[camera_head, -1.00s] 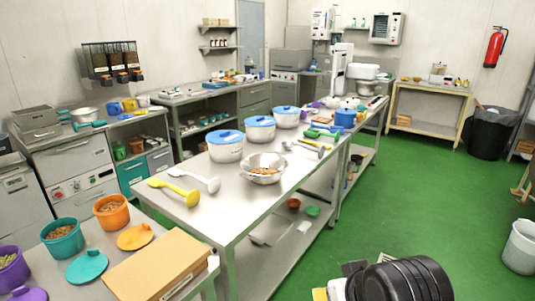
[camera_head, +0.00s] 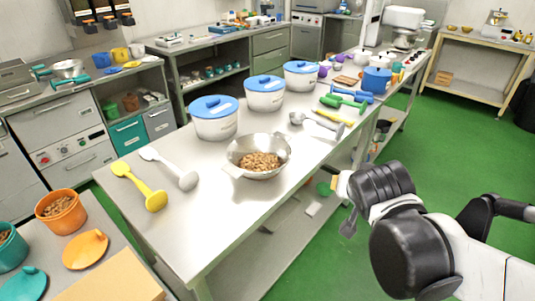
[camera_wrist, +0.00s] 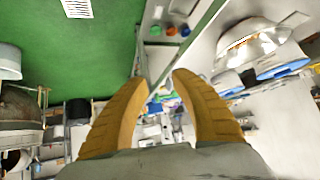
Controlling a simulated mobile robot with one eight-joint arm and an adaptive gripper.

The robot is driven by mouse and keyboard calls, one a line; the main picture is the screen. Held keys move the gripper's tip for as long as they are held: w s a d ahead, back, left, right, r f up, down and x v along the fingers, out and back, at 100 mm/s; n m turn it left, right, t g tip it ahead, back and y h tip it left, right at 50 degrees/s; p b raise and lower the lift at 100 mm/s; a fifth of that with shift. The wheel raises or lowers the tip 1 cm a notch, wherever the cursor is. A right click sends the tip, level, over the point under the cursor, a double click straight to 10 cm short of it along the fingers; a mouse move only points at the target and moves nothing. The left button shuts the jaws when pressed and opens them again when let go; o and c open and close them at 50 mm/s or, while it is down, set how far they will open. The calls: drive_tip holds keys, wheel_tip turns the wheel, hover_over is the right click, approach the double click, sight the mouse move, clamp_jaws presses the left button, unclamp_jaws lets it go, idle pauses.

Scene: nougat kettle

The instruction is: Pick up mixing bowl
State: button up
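The mixing bowl (camera_head: 272,173) is a shiny metal bowl with small brown pieces inside. It stands upright on the steel table (camera_head: 235,215) near its right edge in the head view. A silver bowl (camera_wrist: 262,45) at the upper right of the wrist view looks like the same one. My gripper (camera_wrist: 160,79) has two yellow-brown fingers spread apart with nothing between them. In the head view my arm reaches in from the lower right, its end beyond the table's right edge, apart from the bowl.
Blue-lidded tubs (camera_head: 214,117) stand behind the bowl. Yellow (camera_head: 138,187) and grey (camera_head: 170,168) spoons lie to its left. Another grey utensil (camera_head: 317,124) and a blue pot (camera_head: 376,81) are farther back. The green floor (camera_head: 445,165) to the right is open.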

drive_tip(key=w+a+f+m+t, duration=0.25)
drive_tip(key=w+a, duration=0.25)
drive_tip(key=w, duration=0.5)
drive_tip(key=t+y+b, duration=0.1)
drive_tip(key=t, duration=0.1)
approach(287, 157)
drive_tip(key=shift+m, duration=0.35)
drive_tip(key=b+x, duration=0.2)
drive_tip(key=x, duration=0.2)
drive_tip(key=b+x, duration=0.2)
drive_tip(key=x, duration=0.3)
drive_tip(key=shift+w+a+f, duration=0.1)
drive_tip(key=shift+w+f, duration=0.1)
drive_tip(key=shift+f, duration=0.15)
drive_tip(key=shift+r, duration=0.1)
clamp_jaws()
